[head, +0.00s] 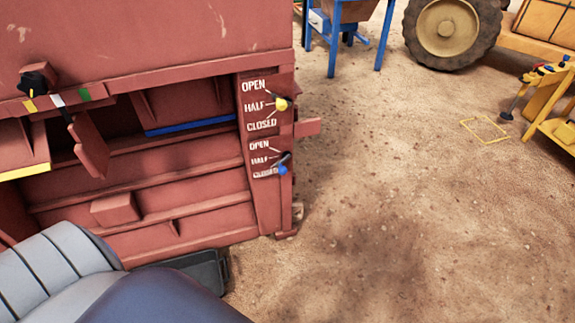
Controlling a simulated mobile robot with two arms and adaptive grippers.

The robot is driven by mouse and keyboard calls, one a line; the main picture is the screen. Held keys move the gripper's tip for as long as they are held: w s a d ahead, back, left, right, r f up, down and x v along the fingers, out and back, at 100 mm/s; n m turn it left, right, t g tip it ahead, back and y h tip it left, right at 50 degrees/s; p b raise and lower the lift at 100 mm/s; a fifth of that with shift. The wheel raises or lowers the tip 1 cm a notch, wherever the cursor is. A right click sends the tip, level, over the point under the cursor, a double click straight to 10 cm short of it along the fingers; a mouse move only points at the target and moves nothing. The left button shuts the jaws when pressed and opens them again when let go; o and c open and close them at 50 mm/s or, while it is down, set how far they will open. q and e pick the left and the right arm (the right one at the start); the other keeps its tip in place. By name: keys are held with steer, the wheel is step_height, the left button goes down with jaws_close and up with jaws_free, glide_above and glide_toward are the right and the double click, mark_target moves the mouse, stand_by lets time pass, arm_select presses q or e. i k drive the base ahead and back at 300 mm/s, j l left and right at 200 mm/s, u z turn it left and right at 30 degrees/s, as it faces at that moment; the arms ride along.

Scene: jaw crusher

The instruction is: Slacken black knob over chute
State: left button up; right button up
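The black knob (38,79) sits at the upper left of the head view, on the red crusher body (150,40) above an open chute mouth (120,115). Coloured marks lie along the ledge by it: a yellow mark (30,105), a white mark (57,100) and a green mark (85,95). The knob's lower end is by the yellow mark. A red flap (88,148) hangs below the ledge. Neither gripper is in view, and nothing touches the knob.
A labelled post has a yellow-tipped lever (281,104) near HALF and a blue-tipped lever (282,170) near CLOSED. A dark tray (208,268) lies at the crusher's foot. Open dirt ground (390,200) is at right. A yellow stand (550,105) and a wheeled vehicle (445,30) stand beyond.

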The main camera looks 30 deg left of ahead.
mark_target(34, 85)
steer(key=u, duration=2.3)
